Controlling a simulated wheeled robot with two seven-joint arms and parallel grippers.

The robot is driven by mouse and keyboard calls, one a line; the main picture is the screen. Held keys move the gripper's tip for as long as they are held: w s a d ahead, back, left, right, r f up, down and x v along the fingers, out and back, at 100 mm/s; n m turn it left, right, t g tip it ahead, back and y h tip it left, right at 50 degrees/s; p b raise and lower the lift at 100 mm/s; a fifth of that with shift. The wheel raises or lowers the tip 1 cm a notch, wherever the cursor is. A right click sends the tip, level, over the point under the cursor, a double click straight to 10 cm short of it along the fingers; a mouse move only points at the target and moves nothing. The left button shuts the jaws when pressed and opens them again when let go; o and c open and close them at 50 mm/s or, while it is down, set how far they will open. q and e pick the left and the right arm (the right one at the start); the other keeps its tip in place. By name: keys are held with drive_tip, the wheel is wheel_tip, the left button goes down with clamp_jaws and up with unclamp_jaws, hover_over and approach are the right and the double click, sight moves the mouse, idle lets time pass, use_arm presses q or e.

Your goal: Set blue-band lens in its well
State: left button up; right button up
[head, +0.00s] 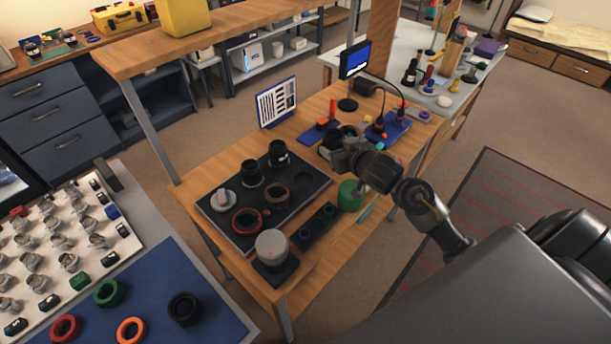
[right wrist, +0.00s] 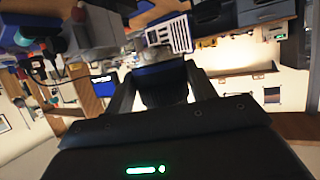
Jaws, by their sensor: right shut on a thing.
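My right gripper (head: 328,146) is above the wooden bench, just beyond the right back side of the black tray. In the right wrist view its fingers (right wrist: 160,90) are shut on a dark round thing with a blue edge (right wrist: 160,72), which I take to be the blue-band lens; in the head view the gripper mostly hides it. The black tray (head: 240,238) has round wells. Two black lenses (head: 252,173) (head: 279,154) stand in it, with a grey knobbed part (head: 222,200), a red ring (head: 246,220) and a brown-rimmed ring (head: 276,195). An empty-looking well (head: 311,176) is at its right. My left gripper is out of view.
A grey dome (head: 272,245) on a black base stands in front of the tray. A narrow dark holder (head: 314,228) and a green cylinder (head: 350,195) are to its right. A printed sheet stand (head: 277,102) and a monitor (head: 355,60) stand behind.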

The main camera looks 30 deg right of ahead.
drive_tip(key=w+a+f, duration=0.4)
drive_tip(key=a+f, duration=0.2)
drive_tip(key=f, duration=0.1)
drive_tip(key=shift+w+a, duration=0.25)
drive_tip(key=shift+w, duration=0.1)
wheel_tip(320, 180, down, 3)
drive_tip(key=shift+w+a+r+p, duration=0.1)
drive_tip(key=shift+a+r+p, duration=0.05)
drive_tip(key=shift+p, duration=0.2)
drive_tip(key=shift+f, duration=0.35)
drive_tip(key=shift+f, duration=0.15)
drive_tip(key=shift+f, duration=0.45)
drive_tip(key=o, duration=1.1)
drive_tip(key=shift+f, duration=0.1)
drive_tip(key=shift+o, duration=0.2)
